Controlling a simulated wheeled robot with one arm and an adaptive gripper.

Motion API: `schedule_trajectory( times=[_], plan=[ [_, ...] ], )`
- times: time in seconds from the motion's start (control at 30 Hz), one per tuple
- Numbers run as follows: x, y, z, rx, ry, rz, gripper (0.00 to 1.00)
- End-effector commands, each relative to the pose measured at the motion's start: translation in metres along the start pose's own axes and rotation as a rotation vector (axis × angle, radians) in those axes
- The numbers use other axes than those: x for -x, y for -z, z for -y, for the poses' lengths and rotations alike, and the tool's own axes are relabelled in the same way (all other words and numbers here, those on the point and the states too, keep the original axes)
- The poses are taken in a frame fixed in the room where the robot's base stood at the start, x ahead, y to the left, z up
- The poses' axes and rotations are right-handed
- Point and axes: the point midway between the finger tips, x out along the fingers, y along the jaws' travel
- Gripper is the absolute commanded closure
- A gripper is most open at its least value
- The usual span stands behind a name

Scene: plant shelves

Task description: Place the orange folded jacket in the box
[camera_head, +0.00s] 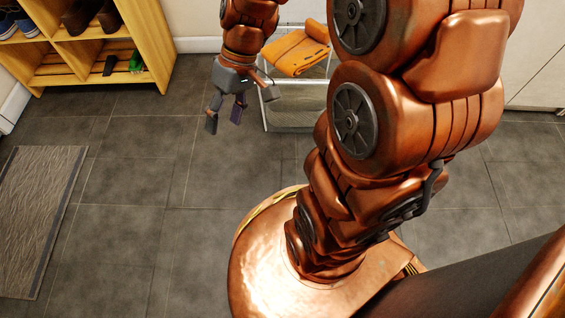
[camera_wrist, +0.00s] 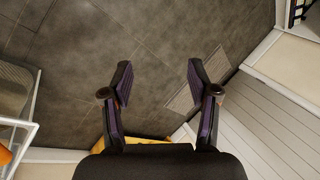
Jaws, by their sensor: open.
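The orange folded jacket (camera_head: 297,50) lies on a white-framed wire mesh stand (camera_head: 292,118) at the top middle of the head view. An orange patch, likely the jacket, shows at the left edge of the wrist view (camera_wrist: 5,154). My gripper (camera_head: 224,116) is open and empty, in the air to the left of the stand, with its fingers pointing down. In the wrist view my gripper (camera_wrist: 158,85) has bare floor between its fingers. I see no separate box; whether the mesh stand is the box I cannot tell.
A wooden shoe rack (camera_head: 157,45) with shoes stands at the upper left. A grey mat (camera_head: 38,215) lies on the left floor. The tiled floor (camera_head: 130,160) between mat and stand is clear. White cabinet fronts (camera_head: 540,85) are at the upper right.

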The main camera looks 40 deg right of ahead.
Motion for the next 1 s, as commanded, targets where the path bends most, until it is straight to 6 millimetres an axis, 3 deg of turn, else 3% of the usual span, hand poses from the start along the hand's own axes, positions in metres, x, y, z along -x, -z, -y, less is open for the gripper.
schedule_trajectory(
  times=[0.1,0.3,0.5,0.67,1.0],
  plan=[
    [-0.008,-0.044,0.014,-0.050,-0.091,0.089,0.40],
    [-0.011,-0.111,0.017,-0.158,-0.266,0.185,0.40],
    [-0.009,-0.152,0.008,-0.238,-0.398,0.214,0.40],
    [-0.007,-0.163,0.005,-0.264,-0.435,0.218,0.40],
    [-0.006,-0.163,0.005,-0.267,-0.436,0.218,0.40]
  ],
)
